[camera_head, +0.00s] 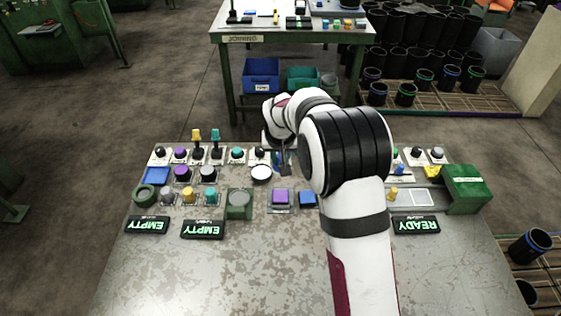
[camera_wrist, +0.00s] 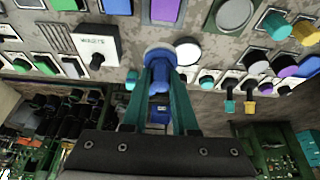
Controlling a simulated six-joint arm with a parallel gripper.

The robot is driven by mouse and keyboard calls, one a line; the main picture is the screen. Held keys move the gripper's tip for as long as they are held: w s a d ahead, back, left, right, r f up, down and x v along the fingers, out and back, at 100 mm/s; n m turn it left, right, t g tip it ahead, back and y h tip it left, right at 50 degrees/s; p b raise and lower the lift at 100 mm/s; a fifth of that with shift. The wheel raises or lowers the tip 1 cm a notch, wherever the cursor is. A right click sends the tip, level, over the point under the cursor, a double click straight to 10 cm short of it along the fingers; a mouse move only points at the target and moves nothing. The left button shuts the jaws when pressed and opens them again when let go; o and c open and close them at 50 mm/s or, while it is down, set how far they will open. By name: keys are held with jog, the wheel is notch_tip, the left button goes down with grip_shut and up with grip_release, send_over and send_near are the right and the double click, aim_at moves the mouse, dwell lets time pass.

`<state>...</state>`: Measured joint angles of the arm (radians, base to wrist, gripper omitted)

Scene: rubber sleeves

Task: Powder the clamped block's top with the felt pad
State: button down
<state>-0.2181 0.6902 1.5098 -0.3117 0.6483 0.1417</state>
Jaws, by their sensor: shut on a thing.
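My gripper (camera_wrist: 159,75) is shut on a blue handle (camera_wrist: 159,82) in the wrist view. A round grey-blue pad (camera_wrist: 158,50) shows at the handle's far end. In the head view my gripper (camera_head: 283,160) is partly hidden by my arm, just right of a round white-topped dish (camera_head: 261,173). The dish also shows in the wrist view (camera_wrist: 187,51), close beside the pad. A purple block (camera_head: 281,196) sits in a grey holder nearer the front, and shows at the wrist view's top (camera_wrist: 165,10). I cannot tell whether it is the clamped block; a blue block (camera_head: 308,199) is beside it.
Several coloured knobs and pegs stand in rows on the worn bench (camera_head: 200,270). A green box with a grey disc (camera_head: 239,203) is left of the purple block. Two EMPTY signs (camera_head: 147,225) (camera_head: 203,229) and a READY sign (camera_head: 416,225) lie in front. A green box (camera_head: 466,188) stands right.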

jog(key=shift+f, duration=3.85)
jog(key=shift+s+f, duration=0.1)
jog(key=shift+s, duration=2.95)
jog(key=shift+w, duration=2.9)
jog(key=shift+w+r, duration=0.2)
jog(key=shift+r, duration=3.95)
